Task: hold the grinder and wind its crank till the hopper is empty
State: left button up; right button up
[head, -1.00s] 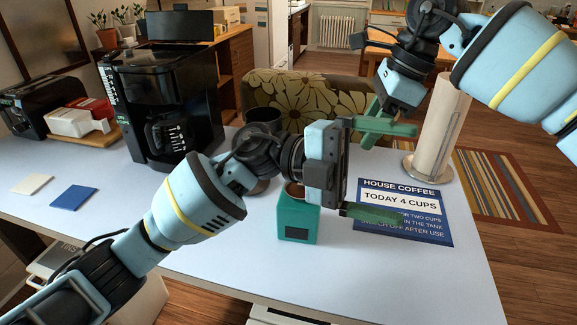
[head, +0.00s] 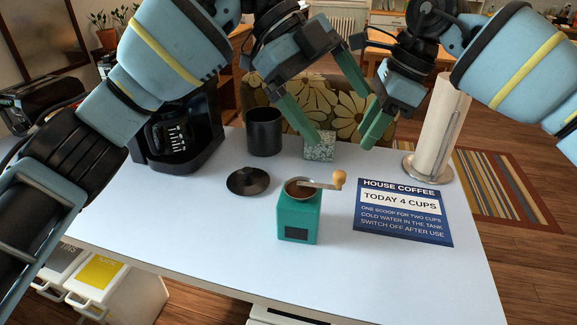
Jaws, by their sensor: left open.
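The teal grinder (head: 297,222) stands upright on the table, with a dark panel on its front. Its round hopper on top shows brown inside; I cannot tell how full it is. The metal crank (head: 318,184) points right and ends in a wooden knob (head: 338,180). My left gripper (head: 344,118) is open and empty, above and behind the grinder, with its fingers spread over the table's far edge. My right gripper (head: 376,122) is beside it on the right, pointing down, apart from the grinder; I cannot tell whether its fingers are parted.
A black canister (head: 264,132) and a black lid (head: 248,182) stand behind the grinder. A speckled block (head: 320,148) is at the far edge. A coffee maker (head: 175,137) is left, a paper towel roll (head: 436,130) right, a blue sign (head: 404,211) beside the grinder. The front table is clear.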

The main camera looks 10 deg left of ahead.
pick_arm(q)
jog(key=w+a+f+n+t+y, duration=0.1)
jog(key=w+a+f+n+y, duration=0.15)
jog(key=f, duration=0.55)
jog(key=n+t+y, duration=0.1)
jog(key=n+y, duration=0.4)
send_over(288, 185)
jog(key=shift+m, duration=0.25)
jog(key=f, duration=0.8)
jog(key=shift+s+d+f, duration=0.2)
jog(key=shift+d+f, duration=0.15)
jog(key=shift+f, duration=0.05)
jog(key=shift+w+a+f+y, duration=0.15)
jog(key=shift+a+f+y, duration=0.1)
jog(key=shift+a+f, duration=0.1)
jog(key=shift+f, duration=3.9)
jog(key=c, duration=1.3)
pick_arm(e)
grip_shut()
